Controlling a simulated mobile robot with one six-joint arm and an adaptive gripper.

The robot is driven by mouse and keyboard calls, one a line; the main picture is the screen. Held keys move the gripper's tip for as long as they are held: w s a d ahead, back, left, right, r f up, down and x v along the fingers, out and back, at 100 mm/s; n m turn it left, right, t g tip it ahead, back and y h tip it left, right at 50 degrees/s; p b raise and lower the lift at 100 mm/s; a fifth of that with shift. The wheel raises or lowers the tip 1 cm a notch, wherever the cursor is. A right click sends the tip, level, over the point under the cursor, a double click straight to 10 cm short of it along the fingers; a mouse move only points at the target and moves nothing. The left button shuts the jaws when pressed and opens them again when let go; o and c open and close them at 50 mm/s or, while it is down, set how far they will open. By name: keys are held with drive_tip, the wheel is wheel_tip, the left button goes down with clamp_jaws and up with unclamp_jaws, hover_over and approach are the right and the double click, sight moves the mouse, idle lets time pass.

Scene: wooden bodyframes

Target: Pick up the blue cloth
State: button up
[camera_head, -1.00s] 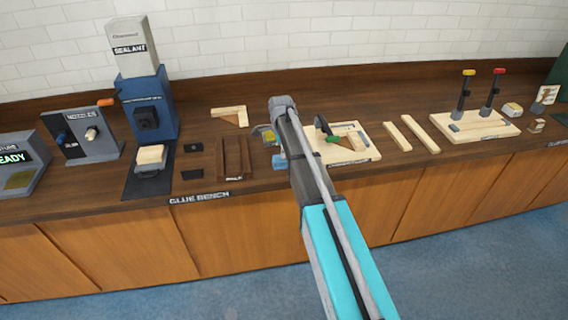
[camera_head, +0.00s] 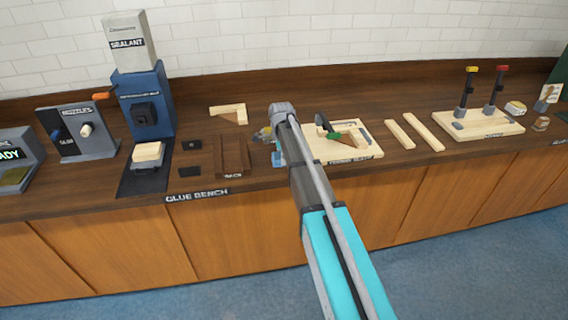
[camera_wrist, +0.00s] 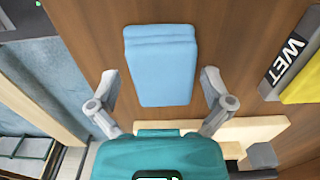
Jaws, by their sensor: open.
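The blue cloth (camera_wrist: 161,66) lies folded flat on the brown bench top in the wrist view, with its folded edge at the top of the picture. My gripper (camera_wrist: 158,82) is open, with one finger on each side of the cloth's lower part. Both fingers look apart from the cloth, and nothing is between them but the cloth below. In the head view, a small bit of the blue cloth (camera_head: 277,159) shows beside my arm. My gripper's fingers are hidden there behind my arm.
A grey block marked WET (camera_wrist: 290,66) with a yellow piece beside it lies right of the cloth. A wooden board with a clamp (camera_head: 365,152) is close to the right of my arm. A dark wooden tray (camera_head: 231,155) is to the left. The bench's front edge is near.

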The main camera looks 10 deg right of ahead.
drive_tip(key=shift+f, duration=0.35)
idle(0.4)
drive_tip(key=c, duration=0.8)
drive_tip(key=shift+o, duration=0.2)
drive_tip(key=shift+r, duration=0.2)
wheel_tip(320, 180, up, 3)
drive_tip(key=p, duration=0.3)
drive_tip(key=shift+f, duration=0.1)
drive_tip(key=s+r+p, duration=0.9)
drive_tip(key=s+r, duration=0.1)
drive_tip(key=s, duration=0.4)
drive_tip(key=shift+p, duration=0.4)
drive_tip(key=shift+f, duration=0.1)
